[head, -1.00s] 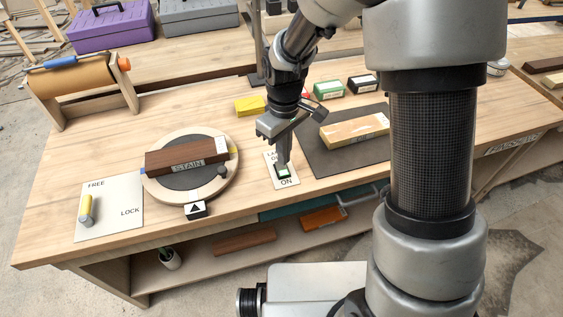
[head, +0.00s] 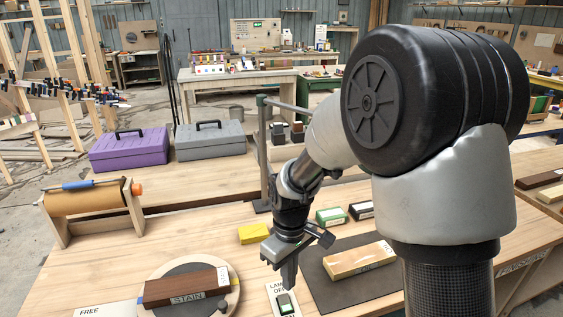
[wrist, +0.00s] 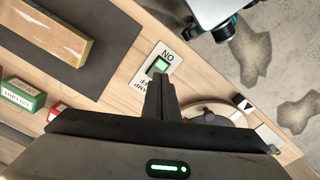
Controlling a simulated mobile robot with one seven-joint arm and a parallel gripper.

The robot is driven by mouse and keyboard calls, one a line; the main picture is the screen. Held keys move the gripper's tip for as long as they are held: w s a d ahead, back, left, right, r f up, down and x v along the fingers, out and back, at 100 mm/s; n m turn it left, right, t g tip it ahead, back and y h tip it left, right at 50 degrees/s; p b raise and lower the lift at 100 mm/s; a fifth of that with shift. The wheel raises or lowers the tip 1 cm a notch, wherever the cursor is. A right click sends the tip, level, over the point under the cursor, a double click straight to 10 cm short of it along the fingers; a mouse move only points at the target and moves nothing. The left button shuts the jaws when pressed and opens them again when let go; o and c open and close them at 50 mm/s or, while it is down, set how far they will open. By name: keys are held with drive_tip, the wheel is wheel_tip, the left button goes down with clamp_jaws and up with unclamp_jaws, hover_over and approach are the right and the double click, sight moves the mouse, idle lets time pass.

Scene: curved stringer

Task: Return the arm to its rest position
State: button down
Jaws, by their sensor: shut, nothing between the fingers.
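My gripper (head: 289,284) is shut and empty, pointing down above the lamp switch plate in the head view. In the wrist view my gripper (wrist: 160,80) shows its closed fingers just beside the green lit rocker. The lamp switch plate (head: 274,290) lies on the bench with its dark rocker partly beside the fingertips; it also shows in the wrist view (wrist: 167,57), lettered ON and LAMP. Whether the fingertips touch the switch cannot be told. My arm reaches forward over the bench, with its large elbow joint at the right of the head view.
A dark brown STAIN block (head: 160,290) sits on a round turntable (head: 232,292) left of my gripper. A light wood block (head: 345,262) lies on a dark mat (head: 318,283) to the right. Yellow (head: 253,233) and green (head: 331,216) boxes stand behind. A paper roll stand (head: 92,210) is at left.

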drive_tip(key=s+d+r+m+t+p, duration=0.1)
drive_tip(key=s+d+r+m+p, duration=0.2)
drive_tip(key=r, duration=0.7)
drive_tip(key=s+d+r+m+t+p, duration=0.2)
drive_tip(key=s+d+r+m+p, duration=0.1)
drive_tip(key=s+r, duration=0.5)
drive_tip(key=s+d+r+m+t+p, duration=0.2)
drive_tip(key=s+d+r+m+p, duration=0.1)
drive_tip(key=r, duration=1.1)
drive_tip(key=s+d+p, duration=0.1)
drive_tip(key=s+d, duration=0.1)
drive_tip(key=d, duration=0.1)
drive_tip(key=shift+s+p, duration=0.25)
drive_tip(key=shift+p, duration=0.1)
